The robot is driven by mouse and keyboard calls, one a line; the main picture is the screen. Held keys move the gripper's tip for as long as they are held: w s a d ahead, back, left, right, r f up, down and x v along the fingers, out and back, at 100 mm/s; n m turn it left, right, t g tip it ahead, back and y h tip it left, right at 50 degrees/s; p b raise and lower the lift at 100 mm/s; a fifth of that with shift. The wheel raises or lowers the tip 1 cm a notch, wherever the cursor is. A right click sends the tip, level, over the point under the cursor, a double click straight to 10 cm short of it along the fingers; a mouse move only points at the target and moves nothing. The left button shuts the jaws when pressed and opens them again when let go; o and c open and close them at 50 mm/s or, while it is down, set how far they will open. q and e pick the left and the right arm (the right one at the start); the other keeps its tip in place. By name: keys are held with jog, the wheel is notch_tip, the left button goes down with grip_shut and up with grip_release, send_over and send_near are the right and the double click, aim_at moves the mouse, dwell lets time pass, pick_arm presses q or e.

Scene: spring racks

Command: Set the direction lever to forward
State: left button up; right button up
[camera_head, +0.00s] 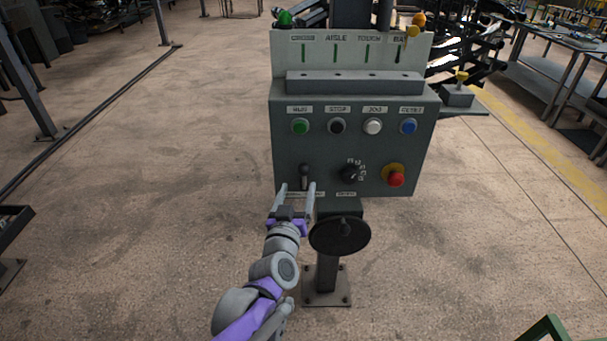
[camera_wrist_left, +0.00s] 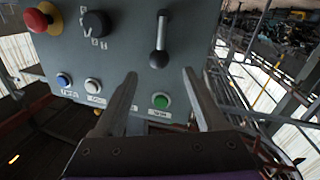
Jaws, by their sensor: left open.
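The direction lever (camera_head: 305,174) is a small handle with a dark knob on the lower left of the grey control panel's front. Its knob points up, towards the button row. In the left wrist view, where the panel appears upside down, the lever (camera_wrist_left: 161,38) has a pale shaft and a black knob. My left gripper (camera_head: 297,187) is open just in front of and below the lever. In the left wrist view its fingertips (camera_wrist_left: 160,74) stand apart with the knob just beyond the gap between them. The label under the lever is partly hidden by my fingers. My right gripper is out of view.
The panel (camera_head: 325,155) also carries green (camera_head: 300,126), black (camera_head: 337,126), white (camera_head: 373,127) and blue (camera_head: 408,126) buttons, a rotary selector (camera_head: 349,173) and a red emergency stop (camera_head: 396,179). A black handwheel (camera_head: 340,236) sits below.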

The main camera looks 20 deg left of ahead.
aim_at(303, 175)
pick_arm(q)
jog(key=w, duration=0.7)
jog(key=shift+w+a, duration=0.15)
jog(key=shift+a, duration=0.05)
grip_shut()
dwell(1.1)
